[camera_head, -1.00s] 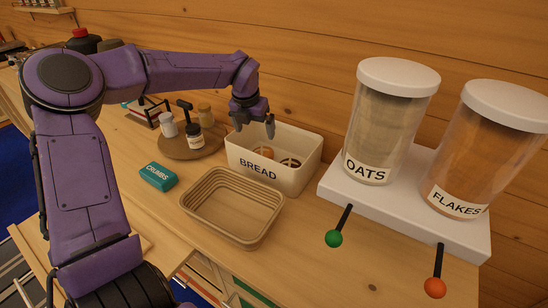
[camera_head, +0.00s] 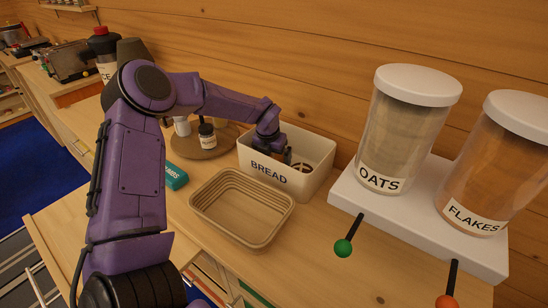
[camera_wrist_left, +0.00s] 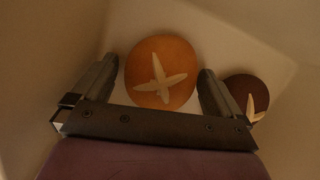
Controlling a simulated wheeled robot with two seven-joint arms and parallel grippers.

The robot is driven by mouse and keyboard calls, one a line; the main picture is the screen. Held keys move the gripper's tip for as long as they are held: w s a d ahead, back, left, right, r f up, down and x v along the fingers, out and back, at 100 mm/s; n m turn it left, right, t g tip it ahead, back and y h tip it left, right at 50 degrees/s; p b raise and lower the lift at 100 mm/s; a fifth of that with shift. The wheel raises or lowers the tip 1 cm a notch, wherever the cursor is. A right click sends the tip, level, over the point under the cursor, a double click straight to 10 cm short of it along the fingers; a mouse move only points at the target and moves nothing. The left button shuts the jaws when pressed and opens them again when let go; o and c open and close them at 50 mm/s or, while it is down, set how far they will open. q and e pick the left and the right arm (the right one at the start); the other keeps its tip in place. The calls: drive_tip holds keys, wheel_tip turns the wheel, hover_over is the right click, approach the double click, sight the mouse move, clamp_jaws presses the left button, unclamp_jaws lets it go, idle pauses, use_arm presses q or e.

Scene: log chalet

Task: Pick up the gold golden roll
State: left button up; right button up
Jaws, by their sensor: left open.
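The golden roll (camera_wrist_left: 160,72) is a round golden-brown bun with a pale cross on top. In the left wrist view it lies in the bread bin, between and just ahead of the fingertips of my left gripper (camera_wrist_left: 152,88). The jaws are open, with a finger on either side of it. In the head view my left gripper (camera_head: 277,155) reaches down into the white bin marked BREAD (camera_head: 268,174) and hides the golden roll. My right gripper is not in view.
A dark brown roll (camera_wrist_left: 246,95) lies close beside the right finger. The bin walls are near on all sides. An empty tan basket (camera_head: 240,240) stands in front; the OATS and FLAKES dispensers (camera_head: 425,215) stand to the right.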

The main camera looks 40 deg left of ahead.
use_arm(q)
drive_tip(key=c, duration=0.9)
drive_tip(key=shift+r, duration=0.1)
